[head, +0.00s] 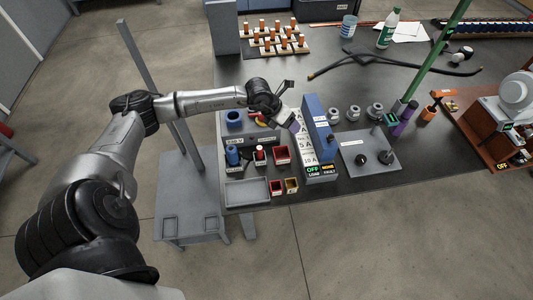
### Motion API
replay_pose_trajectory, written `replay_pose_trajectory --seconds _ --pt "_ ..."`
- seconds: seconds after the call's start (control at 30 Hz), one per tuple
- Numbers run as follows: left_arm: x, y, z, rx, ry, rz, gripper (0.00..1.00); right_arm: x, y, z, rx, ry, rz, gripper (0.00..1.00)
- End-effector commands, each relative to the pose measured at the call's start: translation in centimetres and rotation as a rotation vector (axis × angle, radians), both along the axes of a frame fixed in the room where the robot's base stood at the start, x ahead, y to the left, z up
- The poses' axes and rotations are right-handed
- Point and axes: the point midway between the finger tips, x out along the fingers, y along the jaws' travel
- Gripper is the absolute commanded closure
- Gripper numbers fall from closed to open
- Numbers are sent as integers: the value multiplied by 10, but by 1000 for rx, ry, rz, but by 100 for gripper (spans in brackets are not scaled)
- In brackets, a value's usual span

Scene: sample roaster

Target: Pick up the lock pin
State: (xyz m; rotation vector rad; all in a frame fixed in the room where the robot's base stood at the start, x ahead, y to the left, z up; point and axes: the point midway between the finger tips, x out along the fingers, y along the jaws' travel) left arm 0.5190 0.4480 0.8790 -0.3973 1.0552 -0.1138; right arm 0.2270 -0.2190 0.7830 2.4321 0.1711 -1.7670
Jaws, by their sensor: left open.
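My left arm reaches in from the left over the table. Its gripper (291,104) is open, with its fingers spread and nothing seen between them. I cannot tell for sure which small part is the lock pin. My right gripper is not in view.
Grey cylinders (354,113) stand right of the blue box. A green pole (432,57) slants up beyond.

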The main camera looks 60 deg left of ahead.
Motion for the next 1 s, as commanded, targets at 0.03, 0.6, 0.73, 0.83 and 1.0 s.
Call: replay_pose_trajectory --seconds 0.03,0.6,0.73,0.83,1.0 --pt "-11 10 -9 57 87 13 43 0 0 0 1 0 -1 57" --pt "-80 46 -45 244 558 194 43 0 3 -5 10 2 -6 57" --pt "-81 46 -69 242 558 197 43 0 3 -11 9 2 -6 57" --pt "-80 45 -86 241 557 195 43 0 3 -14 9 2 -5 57" --pt "-80 46 -107 242 555 195 43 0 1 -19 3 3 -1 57"
